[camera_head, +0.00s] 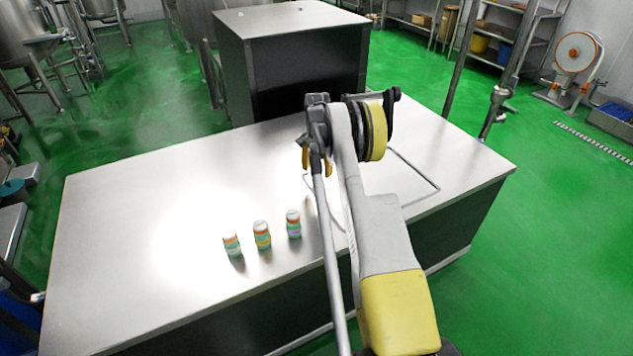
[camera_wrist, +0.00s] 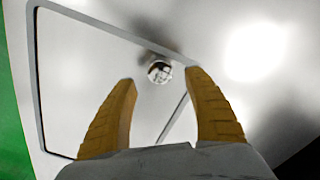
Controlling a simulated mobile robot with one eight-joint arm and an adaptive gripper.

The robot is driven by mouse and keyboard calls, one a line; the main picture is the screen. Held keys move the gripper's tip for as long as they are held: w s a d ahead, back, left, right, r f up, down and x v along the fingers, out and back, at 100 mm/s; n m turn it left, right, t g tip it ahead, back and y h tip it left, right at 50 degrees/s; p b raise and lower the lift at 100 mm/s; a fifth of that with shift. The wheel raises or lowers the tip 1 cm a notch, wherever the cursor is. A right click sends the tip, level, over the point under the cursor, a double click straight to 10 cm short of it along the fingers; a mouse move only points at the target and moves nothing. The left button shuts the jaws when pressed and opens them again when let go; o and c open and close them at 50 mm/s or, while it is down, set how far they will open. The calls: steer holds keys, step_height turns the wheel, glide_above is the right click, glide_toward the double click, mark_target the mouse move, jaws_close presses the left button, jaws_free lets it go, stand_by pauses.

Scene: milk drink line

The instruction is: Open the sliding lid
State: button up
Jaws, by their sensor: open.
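The sliding lid (camera_head: 408,184) is a flat metal panel inside a rectangular outline in the right part of the steel worktop; my arm hides much of it. In the wrist view, the lid (camera_wrist: 85,85) shows its grey outline and a small round shiny knob (camera_wrist: 159,70). My gripper (camera_head: 316,170) is over the lid's left side, yellow fingers pointing down. In the wrist view, my gripper (camera_wrist: 161,78) is open and empty, with the knob seen between the fingertips. I cannot tell how high the fingertips are above it. The knob is hidden in the head view.
Three small bottles, left (camera_head: 232,245), middle (camera_head: 262,235) and right (camera_head: 293,224), stand left of my arm near the worktop's front edge. A large dark metal box (camera_head: 292,65) stands behind the worktop. The left part of the worktop (camera_head: 130,215) is clear.

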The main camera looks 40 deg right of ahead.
mark_target(317, 179)
step_height(317, 179, down, 4)
steer(key=shift+f+b, duration=0.1)
steer(key=shift+b, duration=0.5)
jaws_close()
